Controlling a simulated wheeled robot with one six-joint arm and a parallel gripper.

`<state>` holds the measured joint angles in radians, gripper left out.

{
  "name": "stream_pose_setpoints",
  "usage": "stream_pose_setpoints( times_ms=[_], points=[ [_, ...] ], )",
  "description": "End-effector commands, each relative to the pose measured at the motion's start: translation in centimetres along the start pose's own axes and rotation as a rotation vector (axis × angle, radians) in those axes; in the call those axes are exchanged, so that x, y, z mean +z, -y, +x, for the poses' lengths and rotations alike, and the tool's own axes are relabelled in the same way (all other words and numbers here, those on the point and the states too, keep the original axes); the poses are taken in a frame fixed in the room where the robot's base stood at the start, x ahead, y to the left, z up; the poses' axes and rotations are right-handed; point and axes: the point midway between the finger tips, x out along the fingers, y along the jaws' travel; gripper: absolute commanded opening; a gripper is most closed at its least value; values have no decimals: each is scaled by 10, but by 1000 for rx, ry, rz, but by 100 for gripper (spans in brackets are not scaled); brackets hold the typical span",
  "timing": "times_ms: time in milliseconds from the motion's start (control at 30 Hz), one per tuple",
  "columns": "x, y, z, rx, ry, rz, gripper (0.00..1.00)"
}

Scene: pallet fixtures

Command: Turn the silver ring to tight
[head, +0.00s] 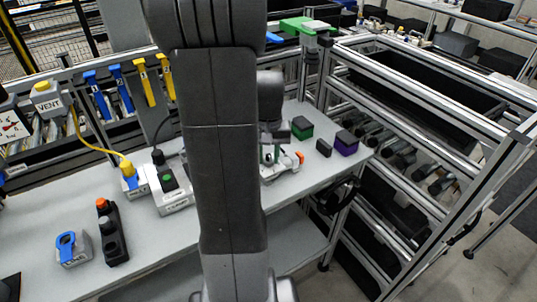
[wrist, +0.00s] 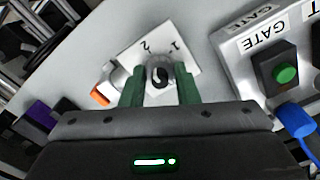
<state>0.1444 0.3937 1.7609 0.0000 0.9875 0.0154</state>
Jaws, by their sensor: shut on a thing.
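In the wrist view the two green fingers of my gripper (wrist: 161,84) stand on either side of a small round dark knob (wrist: 160,75) with a pale mark and a silvery rim. The gripper is shut on this knob. The knob sits on a white plate (wrist: 150,44) marked 1 and 2. No "tight" mark is readable, and I cannot tell a separate silver ring. In the head view my arm hides much of this spot; part of the white fixture (head: 280,168) shows beside it.
An orange-tipped part (wrist: 100,95) lies left of the plate. A GATE box with a green button (wrist: 286,74) and blue plug (wrist: 297,118) stands close on the right. In the head view, green (head: 302,127) and purple (head: 346,142) blocks stand nearby.

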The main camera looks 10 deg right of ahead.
Motion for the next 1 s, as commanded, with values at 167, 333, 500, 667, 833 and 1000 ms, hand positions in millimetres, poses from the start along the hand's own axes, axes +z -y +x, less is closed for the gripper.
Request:
stream_pose_setpoints(
  times_ms=[167,333,500,667,833,1000],
  points=[
    [0,0,-1,1,-2,154,5],
    [-1,0,-1,0,-2,281,5],
    [-1,0,-1,0,-2,375,5],
    [-1,0,-1,0,-2,431,5],
    [-1,0,-1,0,-3,461,5],
    [-1,0,-1,0,-3,468,5]
  ],
)
